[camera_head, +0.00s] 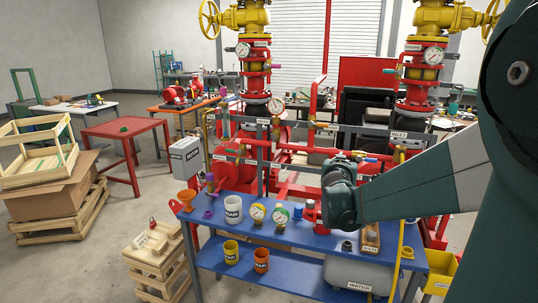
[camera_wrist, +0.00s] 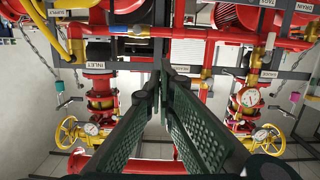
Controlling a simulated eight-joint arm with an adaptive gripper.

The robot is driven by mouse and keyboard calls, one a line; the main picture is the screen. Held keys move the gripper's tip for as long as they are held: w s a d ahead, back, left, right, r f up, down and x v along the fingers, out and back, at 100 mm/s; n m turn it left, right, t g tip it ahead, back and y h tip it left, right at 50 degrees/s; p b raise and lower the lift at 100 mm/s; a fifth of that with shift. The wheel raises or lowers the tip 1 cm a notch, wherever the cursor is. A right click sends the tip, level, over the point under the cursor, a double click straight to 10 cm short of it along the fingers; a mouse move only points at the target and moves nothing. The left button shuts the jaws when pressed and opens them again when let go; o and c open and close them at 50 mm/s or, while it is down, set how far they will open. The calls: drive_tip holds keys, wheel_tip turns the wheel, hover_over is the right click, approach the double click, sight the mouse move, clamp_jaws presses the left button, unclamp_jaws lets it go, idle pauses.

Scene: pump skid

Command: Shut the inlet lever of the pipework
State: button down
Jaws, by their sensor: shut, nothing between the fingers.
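The "INLET" label (camera_head: 398,135) is on the rail at the right of the pipework; it also shows at the left of the wrist view (camera_wrist: 95,64). A lever with a teal grip (camera_head: 390,71) sticks out leftward from the red pipe stack above that label. Its teal grip also shows at the far left of the wrist view (camera_wrist: 59,86). I cannot tell for certain that this is the inlet lever. My gripper (camera_wrist: 165,68) is shut and empty, pointing at the pipework between the two stacks, apart from the teal grip. In the head view its fingertips are hidden behind the wrist.
The blue bench (camera_head: 300,236) in front carries cups, gauges and small fittings. Yellow handwheels (camera_head: 209,19) top the stacks. Gauges (camera_head: 416,57) and red pipes crowd the space around the gripper. A red table (camera_head: 120,128) and crates stand left, with open floor between.

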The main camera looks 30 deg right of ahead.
drive_tip(key=w+d+f+p, duration=0.1)
drive_tip(key=d+f, duration=0.2)
drive_tip(key=d, duration=0.7)
drive_tip(key=w+d+f+t+h+p, duration=0.1)
drive_tip(key=d+f, duration=0.2)
drive_tip(key=d, duration=0.7)
drive_tip(key=shift+w+d+t, duration=0.15)
drive_tip(key=shift+w+t, duration=0.15)
drive_tip(key=shift+w, duration=0.1)
drive_tip(key=shift+w+d, duration=0.15)
